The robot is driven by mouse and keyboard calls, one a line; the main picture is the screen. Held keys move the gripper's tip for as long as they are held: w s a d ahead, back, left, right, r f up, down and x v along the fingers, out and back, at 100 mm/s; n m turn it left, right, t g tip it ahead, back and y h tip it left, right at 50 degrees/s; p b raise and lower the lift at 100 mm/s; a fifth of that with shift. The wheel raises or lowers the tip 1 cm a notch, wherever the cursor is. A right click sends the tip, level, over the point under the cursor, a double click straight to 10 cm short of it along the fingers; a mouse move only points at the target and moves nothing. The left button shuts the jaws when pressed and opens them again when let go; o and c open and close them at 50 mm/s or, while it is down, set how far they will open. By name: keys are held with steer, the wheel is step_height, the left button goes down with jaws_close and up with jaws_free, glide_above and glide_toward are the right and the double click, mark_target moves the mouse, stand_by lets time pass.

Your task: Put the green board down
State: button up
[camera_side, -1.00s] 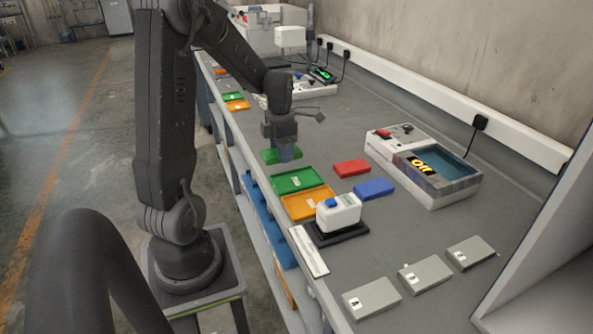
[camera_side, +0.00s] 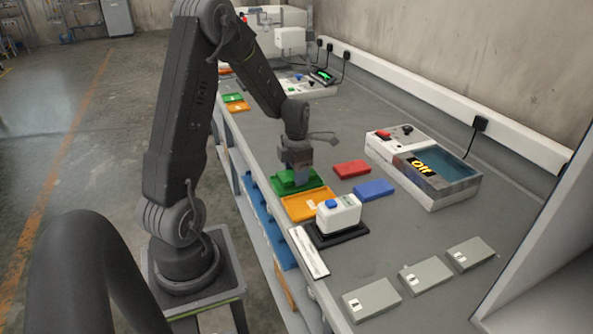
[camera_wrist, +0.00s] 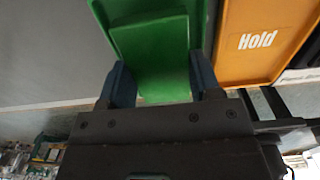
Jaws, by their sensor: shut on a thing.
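The green board (camera_wrist: 152,62) is between my gripper's two fingers (camera_wrist: 162,82) in the wrist view, and the gripper is shut on it. A green tray (camera_wrist: 100,10) lies under the board, its rim showing around it. In the side view my gripper (camera_side: 299,180) points down over the green tray (camera_side: 318,183) and hides part of it. The board (camera_side: 284,178) shows as green at the left of the fingers. I cannot tell whether the board touches the tray floor.
An orange tray (camera_side: 300,205), marked "Hold" in the wrist view (camera_wrist: 258,40), sits right beside the green tray. A white container (camera_side: 338,212) stands on a black base nearby. Red (camera_side: 351,169) and blue (camera_side: 374,189) boards lie to the right.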

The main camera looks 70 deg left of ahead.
steer(key=shift+f, duration=0.55)
steer(key=o, duration=1)
steer(key=shift+r, duration=0.1)
step_height(320, 180, up, 12)
steer(key=shift+r, duration=0.15)
steer(key=s+d+r+m+t, duration=0.1)
steer(key=d+r+m, duration=0.2)
steer(key=d+m, duration=0.45)
steer(key=s+d+r+m+t, duration=0.1)
steer(key=d+r+m, duration=0.3)
steer(key=d+m, duration=0.3)
steer(key=s+d+m+t, duration=0.1)
steer(key=s+d+m, duration=0.3)
steer(key=m, duration=0.6)
steer(key=s+d+r+m+t, duration=0.1)
steer(key=s+d+m, duration=0.4)
steer(key=m, duration=0.6)
steer(key=shift+d+r+t, duration=0.2)
steer(key=shift+d+t, duration=0.5)
steer(key=shift+t, duration=0.1)
